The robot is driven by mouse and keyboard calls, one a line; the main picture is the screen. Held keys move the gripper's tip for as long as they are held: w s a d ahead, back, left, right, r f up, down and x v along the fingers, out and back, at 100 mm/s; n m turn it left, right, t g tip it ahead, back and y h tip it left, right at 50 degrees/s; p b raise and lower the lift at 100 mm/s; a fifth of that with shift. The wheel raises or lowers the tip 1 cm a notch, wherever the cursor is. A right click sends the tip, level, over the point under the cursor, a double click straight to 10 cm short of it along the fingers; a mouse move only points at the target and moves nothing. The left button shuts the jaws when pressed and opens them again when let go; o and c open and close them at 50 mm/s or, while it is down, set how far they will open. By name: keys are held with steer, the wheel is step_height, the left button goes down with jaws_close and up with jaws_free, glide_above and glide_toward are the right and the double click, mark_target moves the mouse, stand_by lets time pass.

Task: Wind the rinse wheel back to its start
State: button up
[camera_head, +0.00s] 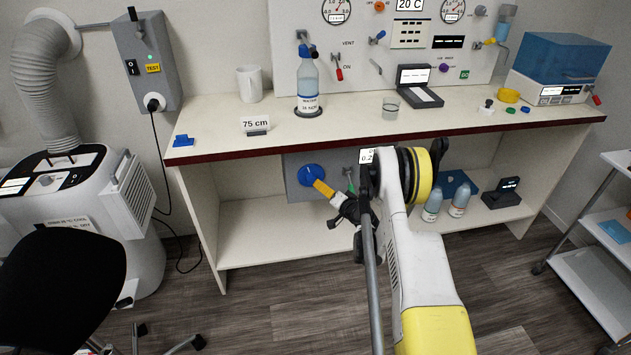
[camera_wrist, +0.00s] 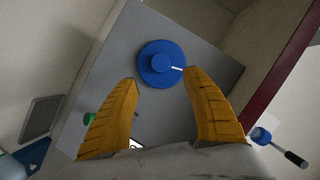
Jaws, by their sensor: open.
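The blue round wheel (camera_head: 310,172) sits on a grey box under the counter, left of centre. In the wrist view the wheel (camera_wrist: 150,52) shows a raised hub and a white mark pointing right. I take it to be the rinse wheel; no label on it is legible. My gripper (camera_head: 322,187) is at the wheel's lower right in the head view, its yellow fingers hiding part of it. In the wrist view the open fingers of my gripper (camera_wrist: 160,77) stand apart below the wheel's two sides, holding nothing. Whether a fingertip touches the rim I cannot tell.
A green part (camera_wrist: 88,118) lies on the grey box (camera_wrist: 195,95) beside the left finger. The counter edge (camera_head: 400,133) runs above my gripper. Bottles (camera_head: 432,207) stand on the lower shelf to the right. The shelf (camera_head: 260,240) at left is clear.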

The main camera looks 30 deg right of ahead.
mark_target(313, 180)
steer(key=b+x, duration=0.3)
steer(key=x, duration=0.6)
steer(key=shift+a+f, duration=0.1)
steer(key=shift+w, duration=0.4)
steer(key=shift+c, duration=0.5)
steer(key=c, duration=1.1)
